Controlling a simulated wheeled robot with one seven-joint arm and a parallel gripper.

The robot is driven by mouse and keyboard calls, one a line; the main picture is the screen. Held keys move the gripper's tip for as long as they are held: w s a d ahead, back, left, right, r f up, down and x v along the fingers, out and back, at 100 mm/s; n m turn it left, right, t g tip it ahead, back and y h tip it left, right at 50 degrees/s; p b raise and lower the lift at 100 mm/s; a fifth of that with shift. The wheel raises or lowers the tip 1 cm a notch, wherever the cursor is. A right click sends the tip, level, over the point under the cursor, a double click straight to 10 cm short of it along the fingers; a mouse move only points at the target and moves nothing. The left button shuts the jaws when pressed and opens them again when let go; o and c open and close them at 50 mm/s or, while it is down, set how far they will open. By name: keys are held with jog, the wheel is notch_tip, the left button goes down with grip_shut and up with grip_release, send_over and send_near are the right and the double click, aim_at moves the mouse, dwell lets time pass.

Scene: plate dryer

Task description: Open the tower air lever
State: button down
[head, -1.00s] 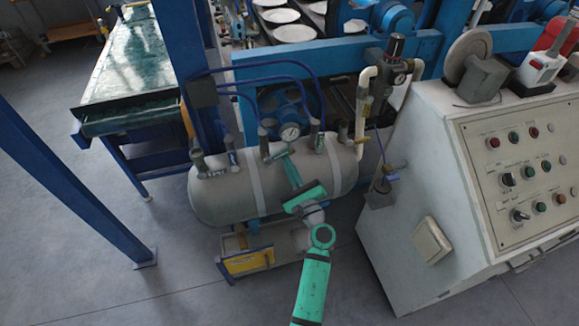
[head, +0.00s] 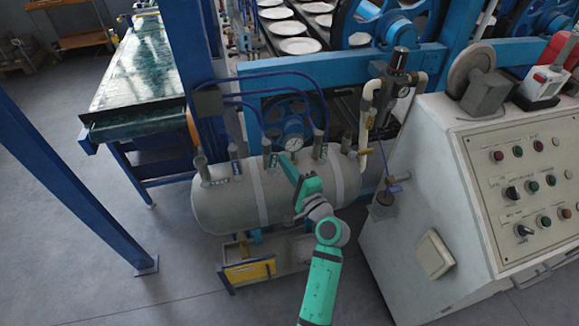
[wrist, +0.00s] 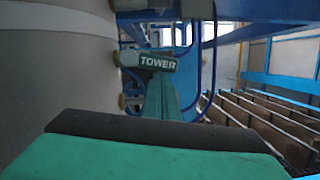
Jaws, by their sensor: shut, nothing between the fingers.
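The tower lever (wrist: 158,62) is a dark green handle with a white "TOWER" label, on a valve beside the grey tank (wrist: 50,70) in the wrist view. My gripper (wrist: 164,82) is shut and empty. Its green fingers point at the lever and sit just in front of or below it in that view; I cannot tell whether they touch. In the head view my gripper (head: 287,163) is at the upper front of the tank (head: 225,208), close to the middle valve (head: 268,150). The lever's label is too small to read there.
Other valves stand along the tank top, one at the left (head: 202,168) and one right of my gripper (head: 318,145). A pressure gauge (head: 293,142) and blue hoses (head: 270,70) are behind. The control console (head: 430,190) stands close on the right.

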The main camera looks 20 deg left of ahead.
jog(key=shift+s+a+r+n, duration=0.25)
jog(key=shift+a+r+n, duration=0.05)
jog(key=shift+n, duration=0.3)
jog(key=shift+a+r, duration=0.1)
jog(key=shift+a, duration=0.05)
jog(key=shift+s, duration=0.1)
jog(key=v, duration=1)
jog(key=shift+r, duration=0.15)
jog(key=shift+w, duration=0.2)
